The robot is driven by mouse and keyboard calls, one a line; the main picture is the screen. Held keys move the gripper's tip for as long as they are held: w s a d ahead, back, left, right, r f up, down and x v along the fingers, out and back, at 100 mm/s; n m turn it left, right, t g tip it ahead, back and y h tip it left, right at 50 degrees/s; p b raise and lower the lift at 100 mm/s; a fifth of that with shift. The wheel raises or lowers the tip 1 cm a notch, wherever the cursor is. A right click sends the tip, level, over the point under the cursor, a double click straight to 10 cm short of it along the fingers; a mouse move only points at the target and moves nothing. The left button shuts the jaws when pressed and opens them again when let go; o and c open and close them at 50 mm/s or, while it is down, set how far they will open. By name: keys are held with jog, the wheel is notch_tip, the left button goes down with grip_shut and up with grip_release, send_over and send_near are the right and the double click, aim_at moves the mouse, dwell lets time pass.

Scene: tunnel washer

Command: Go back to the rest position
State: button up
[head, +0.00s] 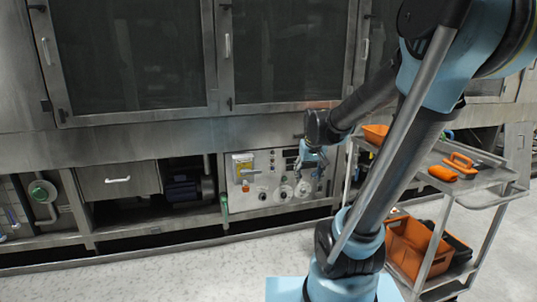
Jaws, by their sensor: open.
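My gripper (308,172) is small in the head view, at the end of my blue and black arm, in front of the right part of the control panel (248,188). It is open, and I see nothing held in it. I cannot tell whether its fingers touch the panel. The panel is pale metal with several knobs, lights and switches, and a yellow-edged box at its upper left. My gripper and wrist hide part of its right side.
The steel washer (150,128) with dark windowed doors fills the back. On the right stands a metal trolley (490,178) with an orange bin (408,243) below and orange tools (443,173) on top. A motor (182,190) sits left of the panel. Floor (130,280) at front left is clear.

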jog(key=s+d+f+g, duration=0.1)
jog(key=s+d+f, duration=0.1)
jog(key=s, duration=0.8)
jog(key=s+d+f+g, duration=0.1)
jog(key=s+f, duration=0.3)
jog(key=s, duration=0.6)
jog(key=shift+s+d+f+m, duration=0.2)
jog(key=shift+d+f+m, duration=0.05)
jog(key=shift+d+m, duration=0.2)
jog(key=shift+w+f, duration=0.2)
jog(key=shift+w, duration=0.25)
